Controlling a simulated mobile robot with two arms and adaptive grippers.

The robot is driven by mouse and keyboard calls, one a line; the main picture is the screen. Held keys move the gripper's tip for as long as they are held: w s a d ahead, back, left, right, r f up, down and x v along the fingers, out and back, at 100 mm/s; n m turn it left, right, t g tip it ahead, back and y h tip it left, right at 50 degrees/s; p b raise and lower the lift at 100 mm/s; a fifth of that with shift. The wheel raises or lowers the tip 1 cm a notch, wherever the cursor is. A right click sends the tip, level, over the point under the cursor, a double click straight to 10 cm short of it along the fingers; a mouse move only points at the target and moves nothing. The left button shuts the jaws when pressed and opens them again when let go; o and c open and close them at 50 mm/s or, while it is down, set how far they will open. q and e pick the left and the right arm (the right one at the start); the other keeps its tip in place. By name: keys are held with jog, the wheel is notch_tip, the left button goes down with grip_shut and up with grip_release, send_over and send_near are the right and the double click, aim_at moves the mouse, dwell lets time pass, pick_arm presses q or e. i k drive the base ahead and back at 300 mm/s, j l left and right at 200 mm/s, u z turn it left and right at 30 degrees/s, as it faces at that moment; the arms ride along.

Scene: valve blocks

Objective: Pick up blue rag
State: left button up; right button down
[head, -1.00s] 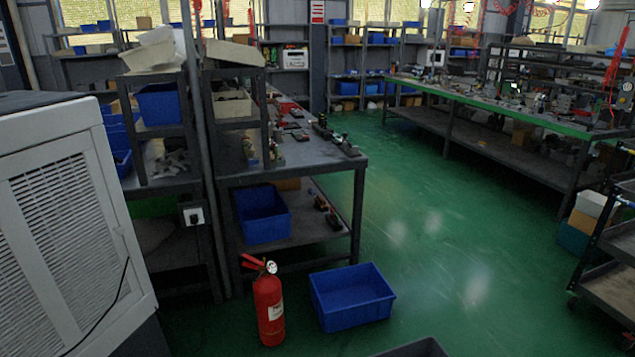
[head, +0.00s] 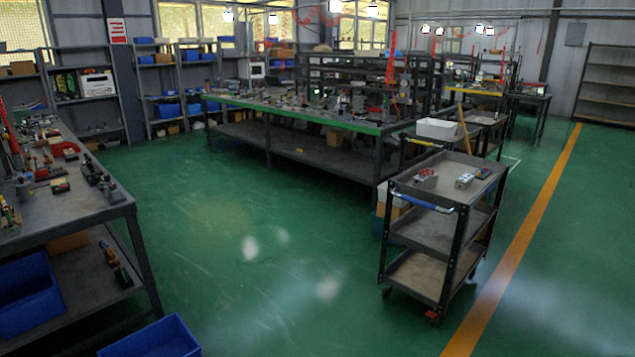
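A three-tier dark cart (head: 440,219) stands right of centre in the head view. A narrow blue strip (head: 422,197) lies along its near-left top edge; it may be the blue rag or a handle, I cannot tell. A small dark-blue patch (head: 484,173) lies near the right side of the top tray, too small to identify. Two small metallic blocks sit on the top tray: one with red parts (head: 425,178) at left and a pale one (head: 465,181) near the middle. Neither of my grippers is in view.
A workbench (head: 75,215) with tools is at left, with a blue bin (head: 150,340) on the floor beside it. A long green-edged bench (head: 300,118) stands behind. Open green floor (head: 260,250) lies before the cart, and a yellow line (head: 520,240) runs right of it.

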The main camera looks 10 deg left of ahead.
aim_at(103, 244)
jog(key=i+l+z, duration=0.65)
jog(key=i+z, duration=0.3)
jog(key=i, duration=0.15)
jog(key=i+u, duration=0.5)
jog(key=i+l+u, duration=0.2)
jog(key=i+u, duration=0.3)
jog(key=i+j+u, duration=0.25)
jog(key=i+u, duration=0.15)
jog(key=i+j+u, duration=0.1)
jog(key=i+u, duration=0.65)
jog(key=i+l+u, duration=0.25)
jog(key=i+u, duration=0.15)
jog(key=i, duration=0.15)
jog(key=i+z, duration=0.1)
jog(key=i, duration=2.05)
jog(key=i+u, duration=0.5)
jog(key=i+l+u, duration=0.2)
jog(key=i+u, duration=0.3)
jog(key=i+l+u, duration=0.7)
jog(key=u, duration=0.25)
jog(key=l, duration=0.1)
